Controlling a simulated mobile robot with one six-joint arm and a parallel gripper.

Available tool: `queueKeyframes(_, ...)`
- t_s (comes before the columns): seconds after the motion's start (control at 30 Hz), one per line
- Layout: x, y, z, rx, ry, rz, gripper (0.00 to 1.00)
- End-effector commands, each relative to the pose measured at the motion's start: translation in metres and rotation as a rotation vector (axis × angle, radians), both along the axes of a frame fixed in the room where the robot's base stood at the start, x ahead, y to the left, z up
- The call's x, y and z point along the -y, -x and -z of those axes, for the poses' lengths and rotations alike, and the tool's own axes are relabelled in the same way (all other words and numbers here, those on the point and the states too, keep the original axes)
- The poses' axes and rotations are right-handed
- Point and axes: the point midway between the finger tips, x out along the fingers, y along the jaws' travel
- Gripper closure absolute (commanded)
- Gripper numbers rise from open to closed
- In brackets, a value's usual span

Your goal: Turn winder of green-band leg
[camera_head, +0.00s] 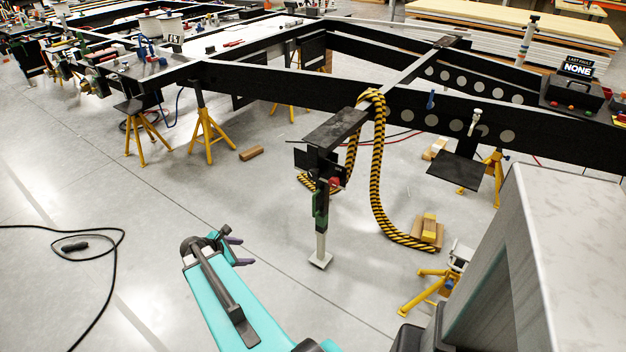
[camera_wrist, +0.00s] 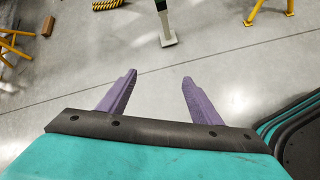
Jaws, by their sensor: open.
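The green-band leg (camera_head: 320,215) hangs from the black chassis frame in the middle of the head view. It is upright, with a dark upper body, a green band and a pale lower tube ending in a square foot at the floor. A small red part (camera_head: 336,182) sits at its upper right; I cannot tell whether this is the winder. My gripper (camera_head: 243,251) is open and empty, to the left of the leg and apart from it. In the wrist view, my gripper's purple fingers (camera_wrist: 160,76) are spread, and the leg's foot (camera_wrist: 168,41) shows beyond them; its upper part is cut off.
A yellow-and-black rope (camera_head: 377,190) hangs over the frame right of the leg and trails to wood blocks (camera_head: 427,230). Yellow stands (camera_head: 207,135) support the chassis. A black cable (camera_head: 100,290) lies on the floor at left. Floor between gripper and leg is clear.

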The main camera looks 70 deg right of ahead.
Motion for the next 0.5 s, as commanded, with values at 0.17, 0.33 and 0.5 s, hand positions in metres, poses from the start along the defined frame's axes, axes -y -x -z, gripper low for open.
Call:
queueKeyframes(0.17, 0.086, 0.021, -0.05, -0.128, 0.121, -0.1, 0.41)
queueKeyframes(0.33, 0.156, 0.053, -0.104, -0.292, 0.224, -0.181, 0.41)
queueKeyframes(0.5, 0.203, 0.083, -0.147, -0.438, 0.289, -0.228, 0.41)
